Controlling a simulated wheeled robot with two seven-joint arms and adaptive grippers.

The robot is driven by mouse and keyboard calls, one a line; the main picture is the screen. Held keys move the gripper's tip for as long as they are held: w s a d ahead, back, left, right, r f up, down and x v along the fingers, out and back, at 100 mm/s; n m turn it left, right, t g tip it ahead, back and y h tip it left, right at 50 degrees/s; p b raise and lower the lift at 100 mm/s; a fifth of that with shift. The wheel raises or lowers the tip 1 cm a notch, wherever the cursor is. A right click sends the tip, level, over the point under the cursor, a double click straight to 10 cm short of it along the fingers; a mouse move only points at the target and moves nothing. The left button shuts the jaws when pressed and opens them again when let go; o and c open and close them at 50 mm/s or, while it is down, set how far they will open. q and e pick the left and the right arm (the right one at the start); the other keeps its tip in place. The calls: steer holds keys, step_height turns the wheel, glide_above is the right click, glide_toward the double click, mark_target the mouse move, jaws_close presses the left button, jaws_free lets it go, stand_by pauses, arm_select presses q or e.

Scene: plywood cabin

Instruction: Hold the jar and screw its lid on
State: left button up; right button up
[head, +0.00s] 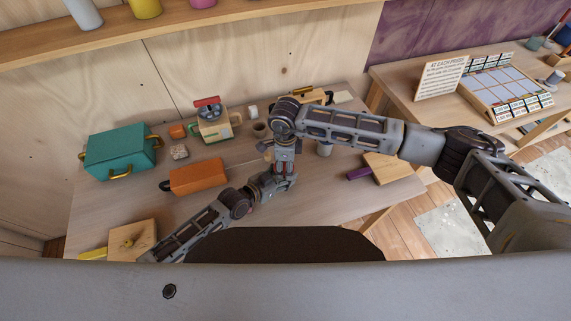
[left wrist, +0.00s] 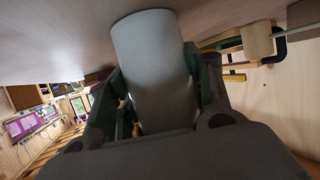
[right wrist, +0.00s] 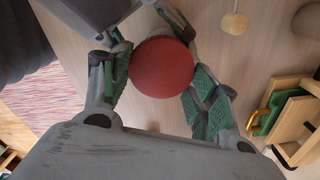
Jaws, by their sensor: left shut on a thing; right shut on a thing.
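The jar (left wrist: 155,65) is a plain light grey cylinder in the left wrist view. My left gripper (head: 280,183) is shut around its side, with a green-padded finger on each flank. The red round lid (right wrist: 162,66) fills the space between the fingertips of my right gripper (head: 284,166) in the right wrist view; the fingers are shut on its rim. In the head view the two grippers meet over the middle of the table, the right one above the left. They hide the jar and lid there. I cannot tell how the lid sits on the jar.
An orange block-like box (head: 198,177) and a teal case (head: 120,152) lie to the left on the table (head: 130,205). A wooden board with a purple handle (head: 390,168) lies to the right.

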steer(key=shift+o, duration=0.4)
steer(key=shift+s+d+f, duration=0.1)
steer(key=shift+d+f, duration=0.05)
steer(key=shift+f, duration=0.7)
stand_by(0.4)
steer(key=shift+c, duration=1)
steer(key=shift+r, duration=0.2)
steer(key=shift+c, duration=0.3)
steer(key=shift+r, duration=0.1)
steer(key=shift+c, duration=0.9)
steer(key=shift+r, duration=0.15)
steer(key=shift+a+r, duration=0.2)
steer(key=shift+r, duration=0.25)
steer(key=shift+f, duration=0.45)
